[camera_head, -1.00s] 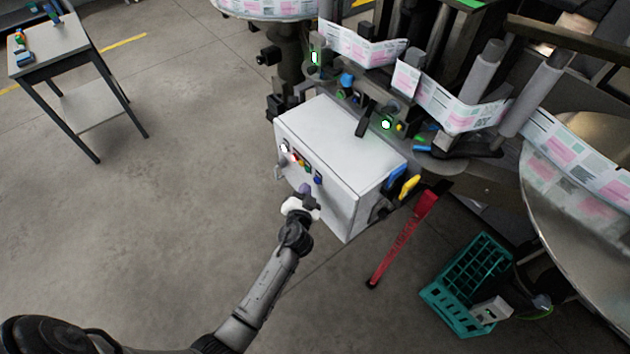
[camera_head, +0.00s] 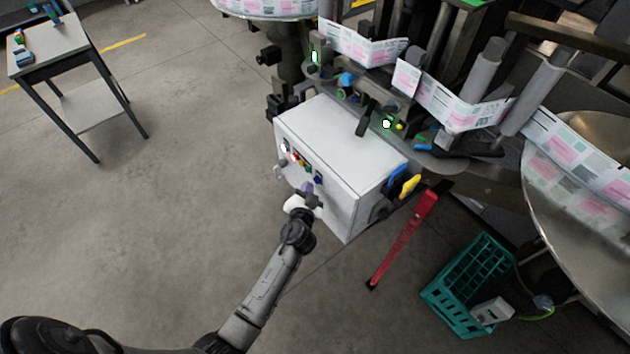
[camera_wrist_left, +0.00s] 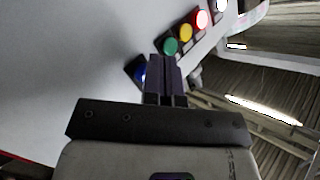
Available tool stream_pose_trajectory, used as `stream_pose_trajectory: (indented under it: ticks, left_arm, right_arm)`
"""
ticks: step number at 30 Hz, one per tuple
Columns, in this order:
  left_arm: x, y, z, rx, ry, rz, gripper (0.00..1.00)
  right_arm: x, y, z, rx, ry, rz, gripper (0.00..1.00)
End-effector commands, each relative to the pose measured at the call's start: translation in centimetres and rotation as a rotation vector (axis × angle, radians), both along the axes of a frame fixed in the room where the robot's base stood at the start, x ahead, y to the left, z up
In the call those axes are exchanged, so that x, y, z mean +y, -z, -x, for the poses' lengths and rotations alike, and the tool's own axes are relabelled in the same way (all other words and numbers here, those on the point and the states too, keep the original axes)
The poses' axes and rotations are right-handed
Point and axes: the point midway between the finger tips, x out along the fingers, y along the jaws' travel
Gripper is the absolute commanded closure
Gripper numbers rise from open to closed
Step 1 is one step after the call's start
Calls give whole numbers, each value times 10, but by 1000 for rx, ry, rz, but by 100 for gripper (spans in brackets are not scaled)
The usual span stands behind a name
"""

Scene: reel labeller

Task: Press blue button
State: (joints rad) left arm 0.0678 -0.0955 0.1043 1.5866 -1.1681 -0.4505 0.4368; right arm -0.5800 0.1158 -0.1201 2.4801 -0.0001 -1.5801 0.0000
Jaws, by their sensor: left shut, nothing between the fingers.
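The blue button (camera_head: 318,180) is on the front panel of the white control box (camera_head: 335,150), at the right end of a slanting row of buttons. It also shows in the left wrist view (camera_wrist_left: 141,75), partly hidden behind my gripper's fingers. My left gripper (camera_head: 307,187) is shut and empty, with its fingertips just in front of the panel close to the blue button. In the left wrist view the shut fingers (camera_wrist_left: 162,62) overlap the button's right side; I cannot tell whether they touch it. My right gripper is not in view.
Green (camera_wrist_left: 170,46), yellow (camera_wrist_left: 185,32) and red (camera_wrist_left: 201,19) buttons sit along the same panel. The floor left of the box is clear.

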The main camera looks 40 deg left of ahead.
Motion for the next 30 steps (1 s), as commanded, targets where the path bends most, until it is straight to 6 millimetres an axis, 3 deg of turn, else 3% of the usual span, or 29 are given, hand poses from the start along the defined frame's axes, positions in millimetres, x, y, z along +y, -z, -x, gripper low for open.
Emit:
stream_pose_trajectory:
  ticks: [30]
  left_arm:
    - [-3,0,-10,0,0,1,100]
  right_arm:
    - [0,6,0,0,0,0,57]
